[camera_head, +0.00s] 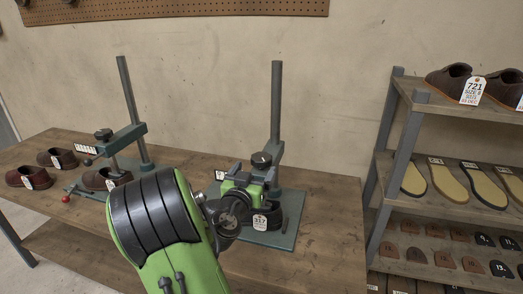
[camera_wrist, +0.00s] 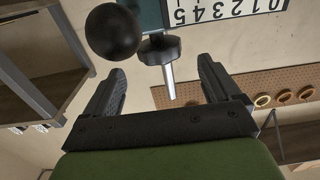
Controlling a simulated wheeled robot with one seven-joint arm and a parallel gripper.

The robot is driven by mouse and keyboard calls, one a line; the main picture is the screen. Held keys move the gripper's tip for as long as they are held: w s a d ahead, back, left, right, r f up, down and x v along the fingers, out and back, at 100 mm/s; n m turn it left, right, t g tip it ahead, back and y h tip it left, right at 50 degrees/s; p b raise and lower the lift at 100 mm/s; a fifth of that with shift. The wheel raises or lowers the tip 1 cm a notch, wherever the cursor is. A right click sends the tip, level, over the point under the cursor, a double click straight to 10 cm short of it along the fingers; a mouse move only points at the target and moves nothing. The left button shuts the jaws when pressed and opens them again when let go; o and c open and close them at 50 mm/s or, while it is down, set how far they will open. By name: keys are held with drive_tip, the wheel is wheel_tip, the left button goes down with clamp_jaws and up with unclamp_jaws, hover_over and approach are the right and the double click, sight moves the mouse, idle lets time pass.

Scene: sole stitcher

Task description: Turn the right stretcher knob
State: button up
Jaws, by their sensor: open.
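The right stretcher stands on the bench, with a grey-green post (camera_head: 277,110) and base plate (camera_head: 273,238). Its black knob (camera_head: 261,160) shows in the head view just by my gripper (camera_head: 255,177). In the wrist view, a lobed black knob (camera_wrist: 159,49) on a silver rod is above and between the fingers of my gripper (camera_wrist: 160,82). The fingers are apart, with a gap on either side of the rod. A black ball (camera_wrist: 113,30) is beside the knob, near the left finger. A dark shoe with tag 317 (camera_head: 260,221) is under my gripper, partly hidden by my arm.
The left stretcher (camera_head: 125,140) stands on the same bench (camera_head: 330,205), with brown shoes (camera_head: 57,158) and a red-tipped lever (camera_head: 66,198) near it. A shelf rack (camera_head: 400,155) with soles and shoes stands close on the right. A numbered scale (camera_wrist: 230,8) lies beyond the knob.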

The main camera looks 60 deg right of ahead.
sight(263, 154)
drive_tip(key=d+p, duration=0.1)
drive_tip(key=d, duration=0.4)
drive_tip(key=w+d+p, duration=0.1)
drive_tip(key=d, duration=0.1)
drive_tip(key=shift+w+d+r+p, duration=0.1)
drive_tip(key=shift+d+p, duration=0.25)
drive_tip(key=shift+w+d, duration=0.15)
drive_tip(key=shift+d, duration=0.4)
drive_tip(key=c, duration=1)
drive_tip(key=shift+o, duration=0.2)
drive_tip(key=shift+f, duration=0.2)
drive_tip(key=shift+g+b, duration=0.3)
drive_tip(key=shift+b, duration=0.3)
